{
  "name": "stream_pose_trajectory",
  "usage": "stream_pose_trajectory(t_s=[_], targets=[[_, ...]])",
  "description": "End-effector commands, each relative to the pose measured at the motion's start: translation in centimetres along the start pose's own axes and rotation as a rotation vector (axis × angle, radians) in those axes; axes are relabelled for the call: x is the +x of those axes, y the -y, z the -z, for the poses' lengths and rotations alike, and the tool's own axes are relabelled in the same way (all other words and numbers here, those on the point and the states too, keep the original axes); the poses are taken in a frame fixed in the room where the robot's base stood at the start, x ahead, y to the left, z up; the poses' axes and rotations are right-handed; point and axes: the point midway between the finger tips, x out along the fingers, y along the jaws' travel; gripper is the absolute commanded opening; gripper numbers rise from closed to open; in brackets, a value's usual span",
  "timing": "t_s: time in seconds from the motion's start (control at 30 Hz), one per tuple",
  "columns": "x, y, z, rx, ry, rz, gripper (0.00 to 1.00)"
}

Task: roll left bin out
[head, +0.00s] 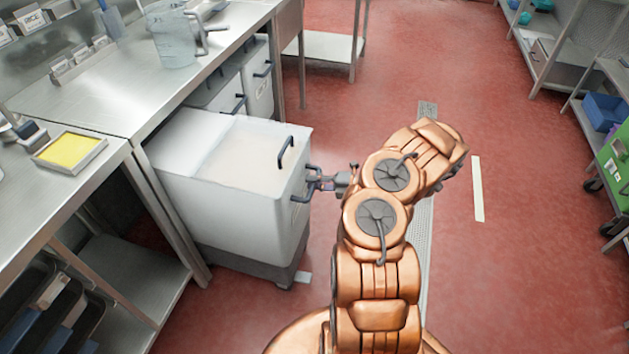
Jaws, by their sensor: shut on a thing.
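The left bin (220,195) is a large white box on a dark grey base. It stands partly out from under the steel counter, with a pale lid or top showing. It has a dark handle on its top edge and another on its front face. My gripper (318,184) is at the front face, shut on the front handle (303,193). The fingertips are small in this view and partly merge with the handle. My copper arm reaches in from the bottom right of the bin.
More white bins (257,80) with dark handles stand under the counter (110,100) behind this one. A clear jug (174,40) and a yellow-topped tray (69,150) sit on the counters. Red floor (530,240) is open to the right, up to shelving and a green cart (615,165).

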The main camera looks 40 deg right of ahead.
Motion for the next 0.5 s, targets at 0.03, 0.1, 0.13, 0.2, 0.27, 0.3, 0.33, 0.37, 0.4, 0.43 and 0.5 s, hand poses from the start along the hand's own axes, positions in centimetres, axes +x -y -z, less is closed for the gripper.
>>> stream_pose_trajectory(t_s=[0.03,0.1,0.13,0.2,0.27,0.3,0.33,0.37,0.4,0.43,0.5], targets=[[-0.16,-0.06,-0.26,-0.001,0.007,0.000,0.00],[-0.19,-0.05,-0.28,-0.001,0.008,0.000,0.00],[-0.21,-0.04,-0.29,-0.001,0.008,0.000,0.20],[-0.20,-0.03,-0.25,0.000,0.007,0.000,0.27],[-0.17,-0.03,-0.21,0.000,0.006,0.000,0.34],[-0.15,-0.02,-0.19,0.000,0.006,0.000,0.38],[-0.14,-0.02,-0.17,0.000,0.005,0.000,0.41],[-0.13,-0.01,-0.16,0.000,0.005,0.000,0.43],[-0.12,-0.02,-0.15,0.000,0.004,0.000,0.43],[-0.11,-0.01,-0.14,0.000,0.004,0.000,0.43],[-0.10,-0.01,-0.12,0.000,0.003,0.000,0.43]])
